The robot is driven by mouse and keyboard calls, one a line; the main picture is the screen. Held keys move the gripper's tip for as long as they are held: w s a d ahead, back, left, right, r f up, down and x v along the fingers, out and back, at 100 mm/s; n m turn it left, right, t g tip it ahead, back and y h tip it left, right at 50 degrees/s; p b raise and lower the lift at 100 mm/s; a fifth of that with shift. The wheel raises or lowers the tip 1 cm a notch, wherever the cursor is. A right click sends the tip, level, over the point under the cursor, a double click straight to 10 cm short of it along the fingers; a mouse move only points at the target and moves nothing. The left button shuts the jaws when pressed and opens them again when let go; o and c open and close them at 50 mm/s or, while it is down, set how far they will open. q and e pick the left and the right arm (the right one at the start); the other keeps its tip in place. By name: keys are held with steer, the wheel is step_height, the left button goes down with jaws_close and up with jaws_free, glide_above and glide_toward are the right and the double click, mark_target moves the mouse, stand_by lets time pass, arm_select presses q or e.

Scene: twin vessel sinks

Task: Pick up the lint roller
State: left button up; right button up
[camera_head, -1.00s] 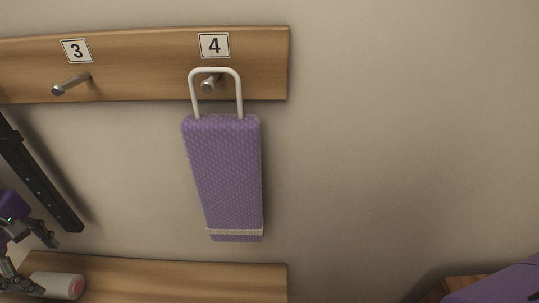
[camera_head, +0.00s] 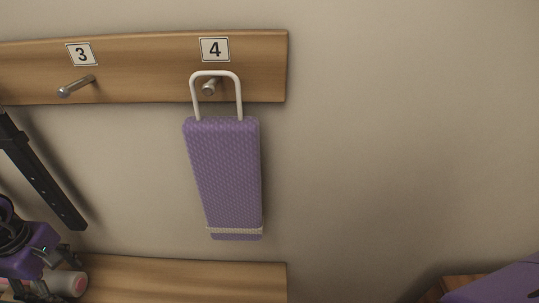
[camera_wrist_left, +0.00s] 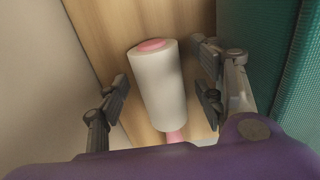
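The lint roller is a white cylinder with a pink end, lying on a wooden shelf. In the head view its pink end (camera_head: 79,284) shows at the lower left, partly hidden by my left gripper (camera_head: 52,270). In the left wrist view the lint roller (camera_wrist_left: 159,88) lies in the middle, with part of its pink handle showing below. My left gripper (camera_wrist_left: 162,102) is open, with a finger on each side of the roller. A gap shows between each finger and the roller. My right gripper is not in view.
The wooden shelf (camera_head: 190,280) is clear to the right of the roller. Above it a purple padded board (camera_head: 224,180) hangs at peg 4 of a wooden rail (camera_head: 145,75). A black strap-like bar (camera_head: 45,180) hangs at left. A teal textured surface (camera_wrist_left: 292,85) stands close beside the right finger.

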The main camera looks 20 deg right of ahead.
arm_select(q)
steer(key=c, duration=1.1)
steer(key=shift+c, duration=0.7)
steer(key=shift+r, duration=0.1)
